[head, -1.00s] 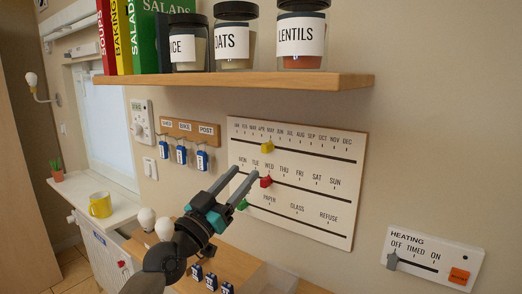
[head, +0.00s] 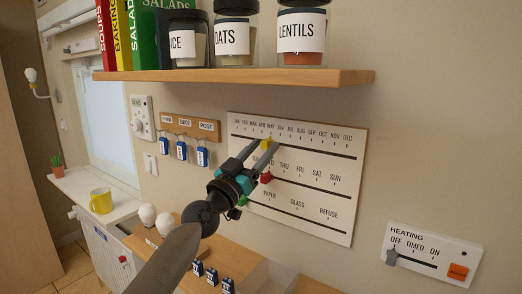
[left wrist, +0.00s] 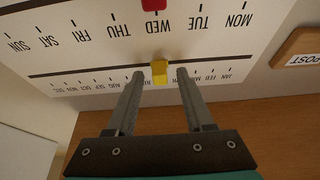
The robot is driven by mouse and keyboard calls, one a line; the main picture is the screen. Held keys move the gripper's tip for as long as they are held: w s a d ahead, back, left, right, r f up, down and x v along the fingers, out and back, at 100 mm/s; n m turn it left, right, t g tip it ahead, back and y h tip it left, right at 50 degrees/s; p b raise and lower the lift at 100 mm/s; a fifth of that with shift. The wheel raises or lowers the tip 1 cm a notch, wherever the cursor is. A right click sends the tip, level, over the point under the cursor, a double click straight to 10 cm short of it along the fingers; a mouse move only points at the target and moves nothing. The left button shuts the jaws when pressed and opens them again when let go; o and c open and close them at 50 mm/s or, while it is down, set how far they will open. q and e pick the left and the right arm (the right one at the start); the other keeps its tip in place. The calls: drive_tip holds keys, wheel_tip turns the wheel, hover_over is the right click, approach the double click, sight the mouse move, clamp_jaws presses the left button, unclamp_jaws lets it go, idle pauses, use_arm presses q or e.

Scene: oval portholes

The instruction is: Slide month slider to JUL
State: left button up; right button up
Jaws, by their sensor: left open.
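The month slider is a yellow knob (head: 266,142) on the top slot of the white calendar board (head: 320,215). It sits around APR or MAY, left of JUL; the exact month is hard to read. My left gripper (head: 265,143) is open in front of the board, its fingertips at the knob. In the left wrist view, where the board appears upside down, the yellow knob (left wrist: 160,72) shows between the two spread fingertips (left wrist: 160,75), with a gap on each side. I cannot tell how deep the fingers reach. My right gripper is not in view.
A red day knob (head: 266,178) and a green knob (head: 242,201) sit on the slots below, close to my left gripper. A wooden shelf (head: 230,77) with jars overhangs the board. Key hooks (head: 190,127) hang to the left, and a heating panel (head: 432,255) is lower right.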

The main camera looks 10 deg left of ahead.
use_arm(q)
clamp_jaws()
idle(1.3)
